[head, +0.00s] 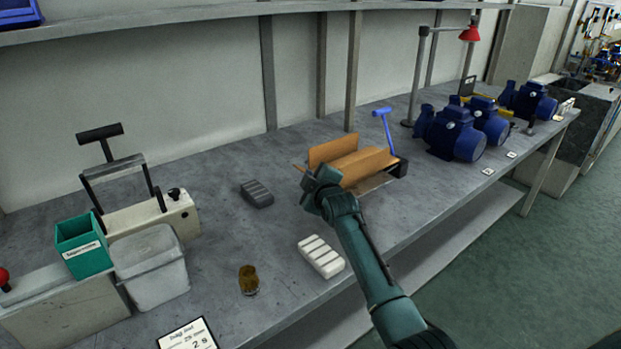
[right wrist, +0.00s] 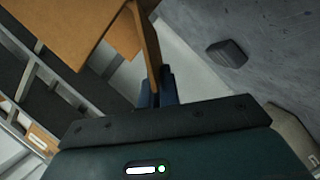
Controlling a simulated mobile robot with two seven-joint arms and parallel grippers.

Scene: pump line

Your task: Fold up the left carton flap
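The brown carton (head: 366,167) sits on the bench with its front and back flaps standing up. In the right wrist view, a brown flap (right wrist: 147,45) shows nearly edge-on at my right fingers. My right gripper (head: 322,182) is at the carton's left end and hides much of that side in the head view. Its dark blue fingers (right wrist: 158,92) are close together, and the flap's lower end appears to touch them. My left gripper is not in view.
A dark grey block (head: 257,193) lies left of the carton and a white ribbed block (head: 321,256) in front. Blue pumps (head: 455,135) stand to the right. The bench between carton and grey block is clear.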

